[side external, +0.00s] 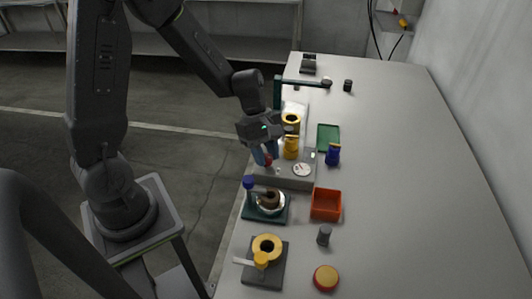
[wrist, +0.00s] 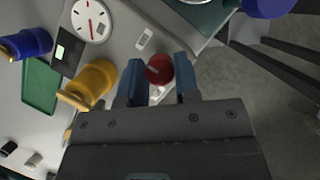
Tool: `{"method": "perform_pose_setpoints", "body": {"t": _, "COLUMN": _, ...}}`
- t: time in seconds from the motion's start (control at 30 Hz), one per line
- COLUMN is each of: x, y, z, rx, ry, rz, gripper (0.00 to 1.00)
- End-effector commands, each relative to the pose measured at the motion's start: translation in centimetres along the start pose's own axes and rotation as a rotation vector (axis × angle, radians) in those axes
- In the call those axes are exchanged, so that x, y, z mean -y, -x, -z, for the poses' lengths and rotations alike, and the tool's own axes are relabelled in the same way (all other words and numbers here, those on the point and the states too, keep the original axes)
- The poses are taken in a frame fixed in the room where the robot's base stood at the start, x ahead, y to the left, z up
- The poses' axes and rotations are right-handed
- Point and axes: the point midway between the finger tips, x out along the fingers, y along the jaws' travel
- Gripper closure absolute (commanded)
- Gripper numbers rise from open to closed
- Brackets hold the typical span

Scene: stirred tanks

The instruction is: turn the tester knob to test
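The tester is a grey box (side external: 283,181) on the bench with a round white dial (side external: 302,169), which also shows in the wrist view (wrist: 91,20). Its red knob (wrist: 159,69) carries a pale pointer mark and also shows small in the side view (side external: 268,160). White label plates (wrist: 145,40) sit beside the knob; their lettering is too small to read. My gripper (wrist: 159,78) is open, with its blue fingertips on either side of the knob. Narrow gaps seem to show between fingers and knob; I cannot tell whether either finger touches it.
A yellow valve-like part (side external: 291,148) stands close behind the knob. A blue part (side external: 333,154), a green tray (side external: 328,137) and an orange tray (side external: 326,204) lie to the right. A blue-topped fixture (side external: 248,183) stands in front. The bench's right side is clear.

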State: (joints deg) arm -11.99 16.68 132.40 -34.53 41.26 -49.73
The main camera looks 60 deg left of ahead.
Motion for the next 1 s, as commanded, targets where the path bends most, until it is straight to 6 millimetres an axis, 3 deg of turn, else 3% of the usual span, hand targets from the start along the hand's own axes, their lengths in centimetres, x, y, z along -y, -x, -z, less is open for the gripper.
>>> {"method": "perform_pose_setpoints", "body": {"t": 0.23, "x": -0.01, "y": 0.03, "z": 0.0, "rx": 0.0, "ry": 0.0, "rz": 0.0, "gripper": 0.95}}
{"method": "perform_pose_setpoints", "body": {"t": 0.67, "x": -0.08, "y": 0.03, "z": -0.01, "rx": 0.001, "ry": -0.087, "rz": 0.036, "gripper": 0.95}}
{"method": "perform_pose_setpoints", "body": {"t": 1.0, "x": -0.21, "y": 0.02, "z": -0.05, "rx": 0.001, "ry": -0.348, "rz": 0.144, "gripper": 0.95}}
